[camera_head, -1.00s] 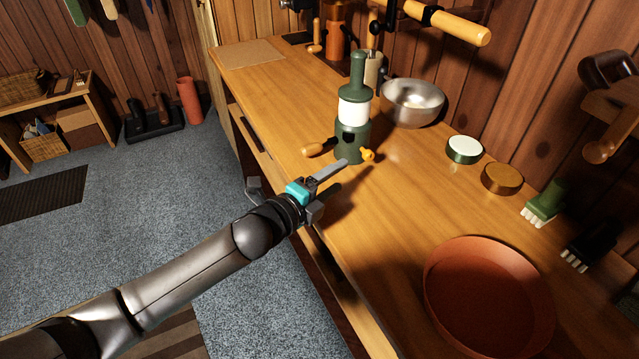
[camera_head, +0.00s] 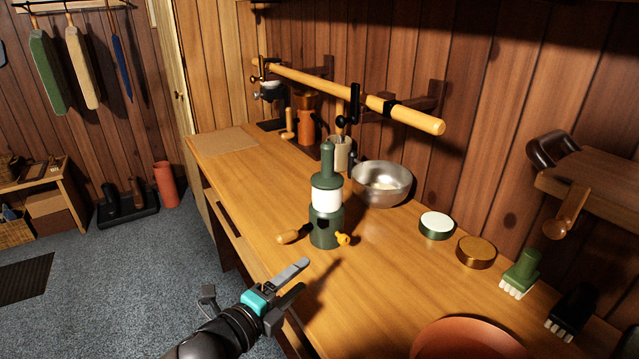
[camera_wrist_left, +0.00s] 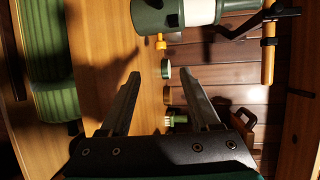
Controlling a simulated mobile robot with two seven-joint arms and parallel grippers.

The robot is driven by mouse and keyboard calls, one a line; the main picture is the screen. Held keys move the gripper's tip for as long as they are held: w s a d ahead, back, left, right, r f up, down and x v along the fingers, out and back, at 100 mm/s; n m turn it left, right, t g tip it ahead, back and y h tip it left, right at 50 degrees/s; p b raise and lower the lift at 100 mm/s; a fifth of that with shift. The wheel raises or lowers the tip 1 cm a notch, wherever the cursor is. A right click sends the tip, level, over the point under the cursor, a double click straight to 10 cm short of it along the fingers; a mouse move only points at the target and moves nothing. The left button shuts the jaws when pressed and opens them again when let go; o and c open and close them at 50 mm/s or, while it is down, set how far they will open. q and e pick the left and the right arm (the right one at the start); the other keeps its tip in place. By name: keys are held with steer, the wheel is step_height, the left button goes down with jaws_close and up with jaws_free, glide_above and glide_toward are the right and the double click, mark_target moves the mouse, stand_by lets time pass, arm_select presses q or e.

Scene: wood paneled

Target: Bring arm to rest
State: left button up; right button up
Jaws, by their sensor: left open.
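My left gripper (camera_head: 297,281) is open and empty. It hangs over the front edge of the wooden counter (camera_head: 232,178), in front of the green and white grinder-like device (camera_head: 326,232), and is apart from it. In the left wrist view, my left gripper's two fingers (camera_wrist_left: 162,90) are spread with nothing between them. The device (camera_wrist_left: 160,14) shows at the top of that view. My right gripper is in neither view.
A metal bowl (camera_head: 382,190), a white-topped tin (camera_head: 436,226), a brown tin (camera_head: 476,253) and a green brush (camera_head: 521,274) line the back of the counter. A terracotta dish (camera_head: 466,342) is at the front right. A wooden rail (camera_head: 345,92) runs along the wall.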

arm_select(q)
steer(key=shift+s+f+n+y, duration=0.2)
steer(key=shift+s+n+y, duration=0.1)
steer(key=shift+n, duration=0.2)
steer(key=s+a+f+n+g+y, duration=0.2)
steer(key=s+a+f+n+g, duration=0.1)
steer(key=s+n, duration=0.5)
steer(key=s+a+f+n+g+y, duration=0.3)
steer(key=s+n+g, duration=0.1)
steer(key=s+n, duration=0.4)
steer(key=s+a+f+n+g+y, duration=0.25)
steer(key=s+n, duration=0.35)
steer(key=s, duration=0.4)
step_height(320, 180, down, 23)
steer(key=s+g, duration=0.2)
steer(key=s+a+f+g, duration=0.1)
steer(key=s+a+f, duration=0.2)
steer(key=s+f, duration=1)
steer(key=shift+s+f+m, duration=0.3)
steer(key=shift+s+f, duration=0.05)
steer(key=shift+s, duration=0.9)
